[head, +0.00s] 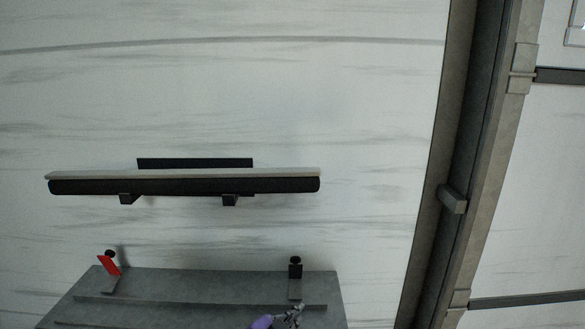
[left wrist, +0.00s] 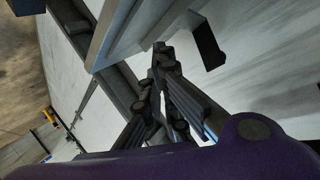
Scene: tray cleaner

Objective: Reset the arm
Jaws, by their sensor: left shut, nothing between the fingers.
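My left gripper (head: 290,316) shows at the bottom edge of the head view, in front of the grey surface, with a bit of purple arm beside it. In the left wrist view the left gripper (left wrist: 163,58) has its dark fingers closed together with nothing between them, and they point up and away from the camera. A purple part of my arm fills the bottom of that view. Most of the left arm is out of the head view. My right gripper is in neither view.
A grey sloped surface (head: 200,285) with raised strips carries a red-marked bracket (head: 108,263) and a black bracket (head: 295,270). A long black bar (head: 185,186) with a pale top is on the pale wall. A grey frame post (head: 475,170) stands right.

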